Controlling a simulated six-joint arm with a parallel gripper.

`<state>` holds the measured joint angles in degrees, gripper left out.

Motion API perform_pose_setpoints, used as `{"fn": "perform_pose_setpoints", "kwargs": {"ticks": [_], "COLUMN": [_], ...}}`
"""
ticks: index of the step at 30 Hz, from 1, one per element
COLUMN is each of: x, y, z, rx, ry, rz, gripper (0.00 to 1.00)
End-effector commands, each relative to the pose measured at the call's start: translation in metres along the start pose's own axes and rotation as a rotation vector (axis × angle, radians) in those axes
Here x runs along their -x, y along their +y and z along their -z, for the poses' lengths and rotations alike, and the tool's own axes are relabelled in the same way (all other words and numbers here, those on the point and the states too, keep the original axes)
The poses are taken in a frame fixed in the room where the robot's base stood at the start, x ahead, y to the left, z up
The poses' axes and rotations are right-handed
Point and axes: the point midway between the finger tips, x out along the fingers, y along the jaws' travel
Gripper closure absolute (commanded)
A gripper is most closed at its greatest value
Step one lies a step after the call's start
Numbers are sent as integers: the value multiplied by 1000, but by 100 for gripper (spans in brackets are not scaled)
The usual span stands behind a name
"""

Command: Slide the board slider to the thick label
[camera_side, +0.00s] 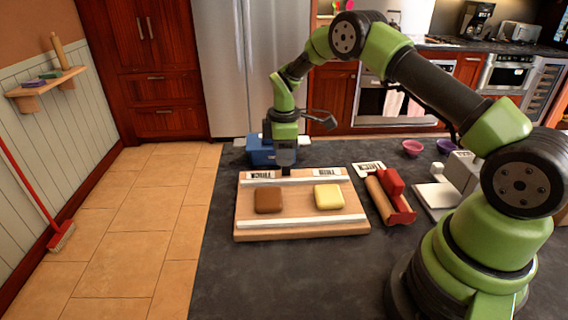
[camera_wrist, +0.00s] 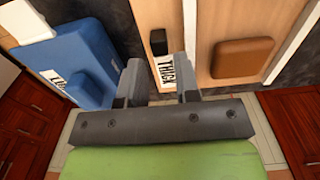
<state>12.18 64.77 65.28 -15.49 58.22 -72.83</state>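The wooden board (camera_side: 295,208) lies on the dark counter with a white rail along its far and near edges. A small black slider (camera_side: 286,172) sits on the far rail, between the left label and the right label (camera_side: 327,172). In the wrist view the slider (camera_wrist: 158,42) is just beyond the thick label (camera_wrist: 166,70), on the same strip. The thick label also shows at left in the side view (camera_side: 261,175). My gripper (camera_side: 286,161) is above the far rail by the slider.
A brown block (camera_side: 268,200) and a yellow block (camera_side: 328,196) rest on the board. A blue box (camera_side: 260,152) stands behind it, close to my gripper. A red and wooden item (camera_side: 390,198) lies to the right, with pink (camera_side: 412,148) and purple bowls behind. Counter in front is clear.

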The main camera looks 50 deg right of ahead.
Motion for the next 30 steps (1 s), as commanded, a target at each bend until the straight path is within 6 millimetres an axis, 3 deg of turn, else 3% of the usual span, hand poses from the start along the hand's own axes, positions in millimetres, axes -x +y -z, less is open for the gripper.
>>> {"fn": "perform_pose_setpoints", "kwargs": {"ticks": [3, 9, 24, 26, 30], "x": [26, 56, 69, 80, 125], "y": [0, 0, -2, -5, -23], "z": [0, 1, 1, 2, 4], "rx": [0, 1, -10, -31, -141], "ry": [2, 1, 6, 17, 74], "rz": [-5, -3, -5, -15, -53], "gripper": [70, 70, 70, 70, 70]}}
